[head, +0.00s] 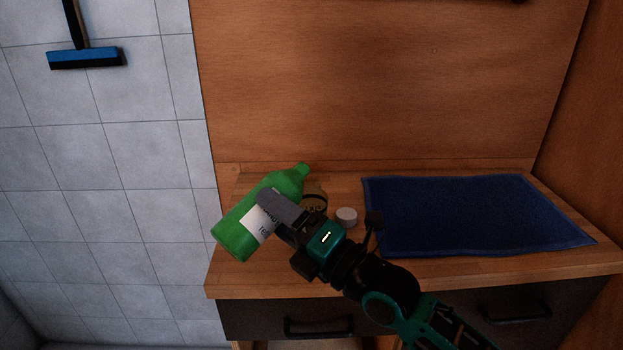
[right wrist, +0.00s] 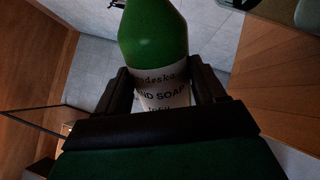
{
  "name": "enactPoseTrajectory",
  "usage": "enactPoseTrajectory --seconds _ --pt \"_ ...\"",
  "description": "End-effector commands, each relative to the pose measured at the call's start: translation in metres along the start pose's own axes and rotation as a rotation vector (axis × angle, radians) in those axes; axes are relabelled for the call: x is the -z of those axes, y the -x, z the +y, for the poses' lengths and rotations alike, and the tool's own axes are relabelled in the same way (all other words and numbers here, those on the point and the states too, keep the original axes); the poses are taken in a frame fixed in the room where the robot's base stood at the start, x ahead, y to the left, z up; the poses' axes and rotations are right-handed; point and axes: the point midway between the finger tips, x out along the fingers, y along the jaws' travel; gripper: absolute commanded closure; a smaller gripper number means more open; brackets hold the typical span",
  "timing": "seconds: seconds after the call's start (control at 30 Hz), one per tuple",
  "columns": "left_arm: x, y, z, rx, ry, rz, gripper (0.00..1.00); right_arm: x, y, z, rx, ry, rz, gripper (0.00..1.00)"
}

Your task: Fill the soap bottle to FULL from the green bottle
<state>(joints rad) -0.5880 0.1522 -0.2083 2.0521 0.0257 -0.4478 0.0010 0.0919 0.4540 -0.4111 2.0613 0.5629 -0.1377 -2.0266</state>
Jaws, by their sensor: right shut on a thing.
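The green bottle (head: 237,234) has a white label and is held tilted, its neck toward the upper right and its base toward the lower left. My right gripper (head: 270,203) is shut on it around the label. In the right wrist view the green bottle (right wrist: 153,38) sits between both fingers, its label partly reading "HAND SOAP". A small brownish container with a dark ring, apparently the soap bottle (head: 316,197), stands on the counter just behind my gripper. It is mostly hidden, so its fill level cannot be read. The green neck is close to it; I cannot tell whether it is over the opening.
A small whitish round cap (head: 346,216) lies on the wooden counter (head: 255,283), right of my gripper. A dark blue mat (head: 470,212) covers the counter's right part. A wooden panel (head: 380,80) rises behind. A blue squeegee (head: 85,57) hangs on the tiled wall.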

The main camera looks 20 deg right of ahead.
Motion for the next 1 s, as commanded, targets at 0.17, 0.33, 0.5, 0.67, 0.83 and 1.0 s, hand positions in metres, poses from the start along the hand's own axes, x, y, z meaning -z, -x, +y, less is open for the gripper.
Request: enactPoseTrajectory --seconds 0.17,0.33,0.5,0.67,0.83,1.0 --pt "-0.010 0.002 -0.003 0.008 0.001 -0.024 0.29 0.000 -0.001 0.005 -0.003 -0.037 -0.009 0.78" --pt "-0.013 0.006 -0.005 0.014 0.001 -0.032 0.29 -0.001 -0.002 0.009 -0.003 -0.064 -0.015 0.78" --pt "-0.012 0.008 -0.007 0.020 0.000 -0.031 0.29 -0.002 -0.002 0.010 -0.002 -0.088 -0.020 0.78" --pt "-0.009 0.009 -0.007 0.023 0.002 -0.028 0.29 -0.002 -0.003 0.011 -0.002 -0.104 -0.024 0.78" --pt "-0.007 0.010 -0.007 0.024 0.005 -0.025 0.29 -0.002 -0.003 0.013 -0.002 -0.118 -0.027 0.78" --pt "-0.006 0.011 -0.007 0.025 0.004 -0.022 0.29 -0.003 -0.003 0.014 -0.003 -0.131 -0.031 0.78"
